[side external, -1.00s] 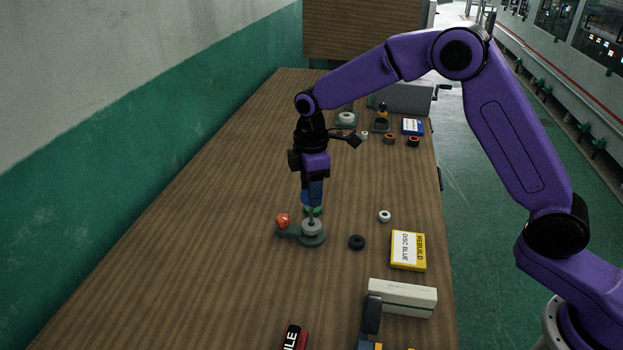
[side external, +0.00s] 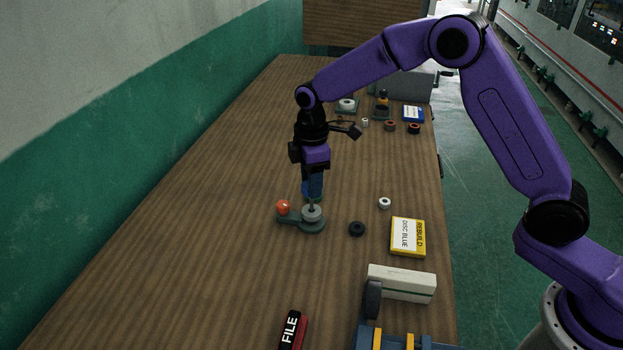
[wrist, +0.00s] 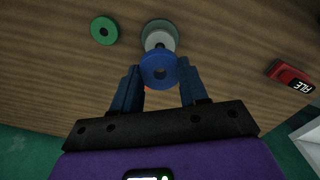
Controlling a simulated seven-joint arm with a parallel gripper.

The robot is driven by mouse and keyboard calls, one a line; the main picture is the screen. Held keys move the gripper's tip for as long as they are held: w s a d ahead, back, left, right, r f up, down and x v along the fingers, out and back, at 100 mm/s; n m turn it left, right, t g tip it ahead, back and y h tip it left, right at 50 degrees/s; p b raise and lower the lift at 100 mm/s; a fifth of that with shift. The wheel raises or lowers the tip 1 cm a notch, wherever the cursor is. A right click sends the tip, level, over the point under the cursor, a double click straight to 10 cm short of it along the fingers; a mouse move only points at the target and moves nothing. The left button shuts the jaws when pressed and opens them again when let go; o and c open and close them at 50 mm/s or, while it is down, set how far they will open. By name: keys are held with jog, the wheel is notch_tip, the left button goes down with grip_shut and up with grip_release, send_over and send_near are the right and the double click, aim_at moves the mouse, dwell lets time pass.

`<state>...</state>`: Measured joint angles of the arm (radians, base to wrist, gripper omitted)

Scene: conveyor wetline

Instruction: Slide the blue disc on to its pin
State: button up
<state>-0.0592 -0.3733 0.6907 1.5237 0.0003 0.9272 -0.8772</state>
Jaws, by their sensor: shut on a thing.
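The blue disc (wrist: 160,70) is held between the two blue fingers of my gripper (wrist: 160,84), its hole visible in the wrist view. My gripper (side external: 312,193) is shut on it, just behind the pin stand in the side view, where the disc is hard to tell from the fingers. The dark green stand (side external: 312,226) has an upright pin (side external: 311,203) with a grey disc (side external: 312,214) at its foot. In the wrist view the grey disc (wrist: 159,40) is beyond the blue disc. The blue disc appears apart from the pin.
An orange knob (side external: 283,206) is on the stand's arm. A green disc (wrist: 104,30) lies on the table. A black ring (side external: 357,229), a white ring (side external: 384,203), a yellow "DISC BLUE" box (side external: 407,237) and a red file (side external: 293,331) lie around. The table's left is clear.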

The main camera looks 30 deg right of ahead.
aim_at(311, 210)
jog(key=shift+f, duration=2.95)
jog(key=o, duration=1.1)
jog(key=shift+r, duration=0.1)
notch_tip(311, 210, up, 17)
jog(key=shift+r, duration=0.15)
